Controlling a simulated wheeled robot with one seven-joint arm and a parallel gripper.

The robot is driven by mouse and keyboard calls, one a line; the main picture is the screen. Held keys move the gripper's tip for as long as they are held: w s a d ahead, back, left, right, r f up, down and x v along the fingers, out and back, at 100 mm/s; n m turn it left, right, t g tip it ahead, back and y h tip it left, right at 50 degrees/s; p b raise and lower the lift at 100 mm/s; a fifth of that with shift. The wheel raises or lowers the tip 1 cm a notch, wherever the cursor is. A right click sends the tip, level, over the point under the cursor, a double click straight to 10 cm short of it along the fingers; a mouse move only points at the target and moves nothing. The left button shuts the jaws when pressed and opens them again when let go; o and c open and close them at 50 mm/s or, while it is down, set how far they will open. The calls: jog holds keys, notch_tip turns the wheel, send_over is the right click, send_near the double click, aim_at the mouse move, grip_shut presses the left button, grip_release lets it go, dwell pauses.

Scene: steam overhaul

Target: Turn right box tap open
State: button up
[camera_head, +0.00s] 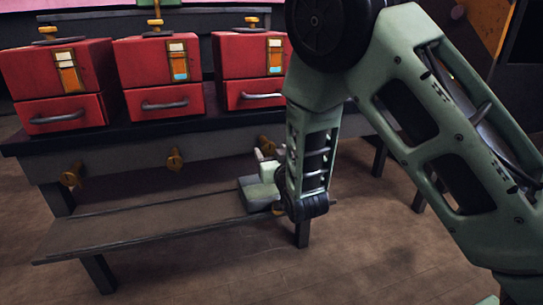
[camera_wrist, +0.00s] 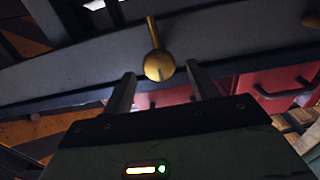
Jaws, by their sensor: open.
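Three red boxes stand in a row on the dark bench, and the right red box (camera_head: 248,70) is partly covered by my arm. The right box tap (camera_head: 266,145) is a brass piece on the bench front below that box, mostly hidden by my gripper in the head view. In the wrist view the brass tap (camera_wrist: 159,66) shows a round knob with a thin lever, just beyond the fingertips. My gripper (camera_wrist: 160,85) is open, with one finger on each side of the knob's line and nothing held. Contact with the tap cannot be told.
The middle tap (camera_head: 174,160) and left tap (camera_head: 73,175) stick out of the bench front (camera_head: 120,163). A low shelf (camera_head: 140,218) runs beneath, close under my gripper. The wooden floor (camera_head: 370,260) in front is clear.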

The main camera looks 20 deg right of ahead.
jog(key=shift+w, duration=0.55)
jog(key=c, duration=1)
